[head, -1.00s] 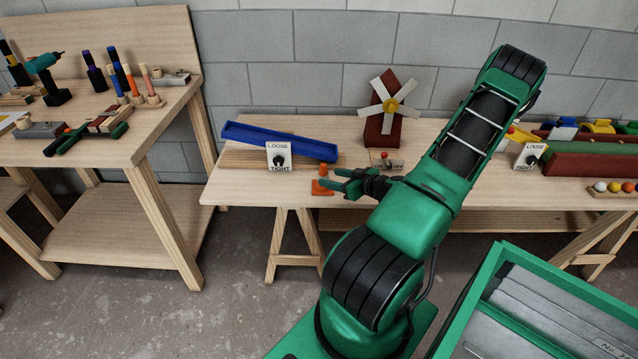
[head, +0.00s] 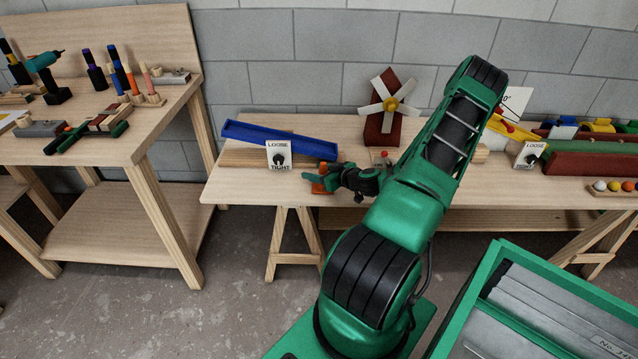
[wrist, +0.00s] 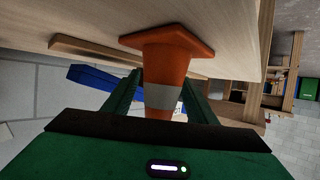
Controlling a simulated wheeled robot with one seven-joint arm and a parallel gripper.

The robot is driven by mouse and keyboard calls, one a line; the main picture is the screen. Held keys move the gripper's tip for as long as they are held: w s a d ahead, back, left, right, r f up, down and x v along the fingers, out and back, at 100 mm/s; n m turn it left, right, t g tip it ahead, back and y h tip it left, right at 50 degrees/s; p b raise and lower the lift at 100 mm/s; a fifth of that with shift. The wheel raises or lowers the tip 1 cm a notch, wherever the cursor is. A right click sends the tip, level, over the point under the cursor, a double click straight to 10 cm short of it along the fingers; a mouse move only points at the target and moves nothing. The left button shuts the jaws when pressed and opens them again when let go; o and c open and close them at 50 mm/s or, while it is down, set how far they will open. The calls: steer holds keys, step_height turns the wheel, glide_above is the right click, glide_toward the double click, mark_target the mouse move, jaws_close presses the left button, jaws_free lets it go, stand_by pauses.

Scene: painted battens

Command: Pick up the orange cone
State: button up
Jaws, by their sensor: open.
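The orange cone (wrist: 167,63), with a pale band, stands on the front left part of the long table (head: 240,189). In the head view the cone (head: 319,187) is mostly hidden behind my gripper (head: 322,181). In the wrist view my gripper's two green fingers (wrist: 160,97) lie on either side of the cone. The fingers are open and the cone is between them. I cannot tell whether either finger touches it.
A blue trough (head: 277,140) and a LOOSE/TIGHT dial sign (head: 279,156) stand just behind the cone. A windmill (head: 386,108) stands further right. A wooden side bench (head: 158,127) with tools is at left. A green crate (head: 490,262) is at front right.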

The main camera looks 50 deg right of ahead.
steer(key=c, duration=1.1)
steer(key=shift+r, duration=0.1)
